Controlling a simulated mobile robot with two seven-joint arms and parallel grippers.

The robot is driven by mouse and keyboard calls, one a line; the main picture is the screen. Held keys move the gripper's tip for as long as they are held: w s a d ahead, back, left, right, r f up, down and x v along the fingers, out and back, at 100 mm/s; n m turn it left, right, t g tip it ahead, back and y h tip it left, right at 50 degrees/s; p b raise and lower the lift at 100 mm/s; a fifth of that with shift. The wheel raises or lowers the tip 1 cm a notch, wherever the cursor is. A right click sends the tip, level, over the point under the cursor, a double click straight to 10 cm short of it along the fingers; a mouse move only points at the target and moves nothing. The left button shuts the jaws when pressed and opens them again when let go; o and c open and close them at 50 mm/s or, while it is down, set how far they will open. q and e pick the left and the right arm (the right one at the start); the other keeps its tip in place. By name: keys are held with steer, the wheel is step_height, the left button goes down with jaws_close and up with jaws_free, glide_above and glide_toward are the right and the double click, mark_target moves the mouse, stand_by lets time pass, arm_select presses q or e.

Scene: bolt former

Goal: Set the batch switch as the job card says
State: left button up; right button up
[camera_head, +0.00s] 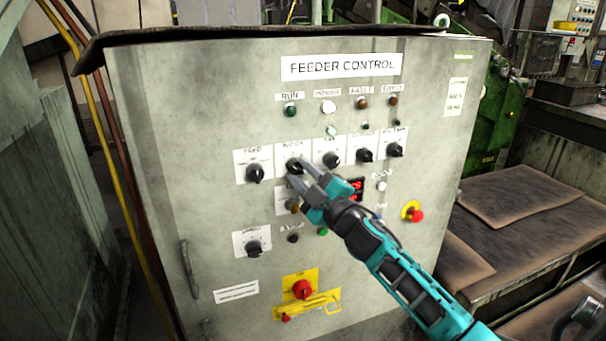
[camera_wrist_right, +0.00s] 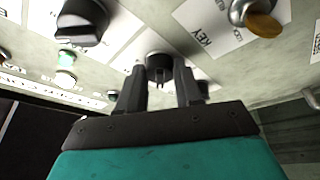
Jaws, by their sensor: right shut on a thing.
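The grey feeder control cabinet (camera_head: 215,110) fills the middle of the head view. A row of black rotary knobs on white plates runs across its front. My right gripper (camera_head: 293,175) is shut on the second knob from the left (camera_head: 294,164), whose label is too blurred to read surely. In the right wrist view the fingers (camera_wrist_right: 160,88) stand on either side of this black knob (camera_wrist_right: 160,66), and its pointer is partly hidden. A white card with a few lines of small text (camera_head: 455,97) is at the upper right of the cabinet; I cannot read it. My left gripper is out of view.
Neighbouring knobs (camera_head: 255,173) (camera_head: 331,159) are close on both sides. A key switch (camera_wrist_right: 255,18) sits below the held knob. A bench (camera_head: 490,225) stands right.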

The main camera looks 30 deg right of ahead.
steer(key=o, duration=0.8)
steer(key=shift+c, duration=0.2)
steer(key=shift+o, duration=1.4)
steer(key=b+v, duration=0.1)
steer(key=v, duration=1.2)
steer(key=shift+b, duration=0.35)
